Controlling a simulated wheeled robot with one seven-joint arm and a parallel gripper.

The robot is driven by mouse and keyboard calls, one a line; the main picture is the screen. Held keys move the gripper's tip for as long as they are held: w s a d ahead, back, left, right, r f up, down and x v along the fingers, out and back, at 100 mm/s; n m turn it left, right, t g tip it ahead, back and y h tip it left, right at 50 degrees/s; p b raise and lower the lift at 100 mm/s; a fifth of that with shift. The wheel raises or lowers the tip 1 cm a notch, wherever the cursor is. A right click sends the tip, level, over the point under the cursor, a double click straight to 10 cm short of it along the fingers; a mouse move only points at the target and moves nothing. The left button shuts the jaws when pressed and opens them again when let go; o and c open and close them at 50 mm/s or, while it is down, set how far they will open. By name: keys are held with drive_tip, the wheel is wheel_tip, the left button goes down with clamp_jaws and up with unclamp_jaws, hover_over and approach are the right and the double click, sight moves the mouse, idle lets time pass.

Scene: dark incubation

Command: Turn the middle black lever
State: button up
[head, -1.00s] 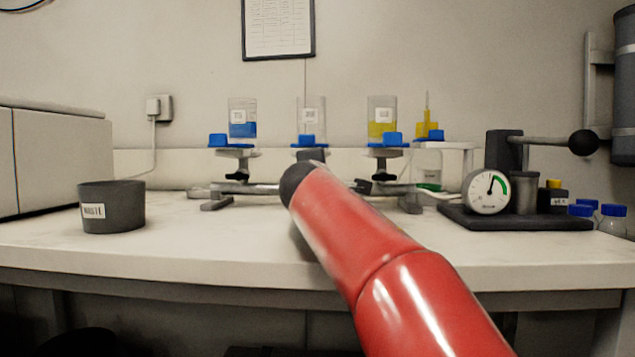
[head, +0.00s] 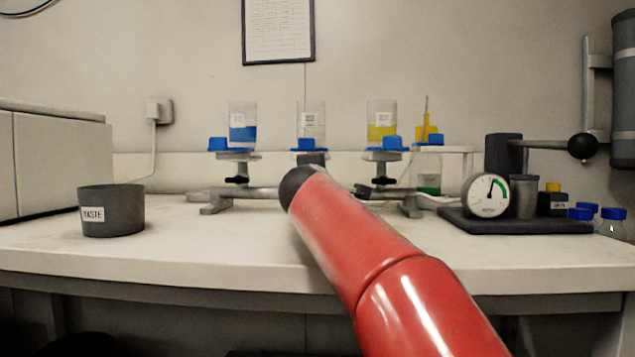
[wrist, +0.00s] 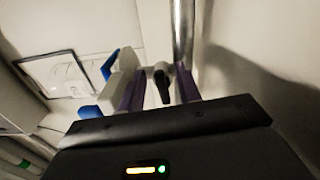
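The middle black lever (wrist: 162,84) shows in the wrist view, under a pale valve body. My gripper (wrist: 160,88) is open, with one purple finger on each side of the lever. Narrow gaps seem to show between the fingers and the lever; contact is unclear. In the head view my red arm hides the middle lever and most of the gripper. Above the arm's end stands the middle clear cylinder (head: 311,122) on its blue-clamped holder. The left black lever (head: 236,180) and right black lever (head: 384,181) sit under their cylinders.
A dark waste cup (head: 112,212) stands at the left of the bench (head: 200,250). A press with a gauge (head: 488,195) and a ball-ended handle (head: 583,147) stands at the right, beside blue-capped bottles (head: 612,222). The front of the bench is largely clear.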

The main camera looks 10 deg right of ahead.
drive_tip(key=b+v, duration=0.1)
drive_tip(key=v, duration=0.6)
drive_tip(key=shift+s+a, duration=0.15)
drive_tip(key=shift+s, duration=0.2)
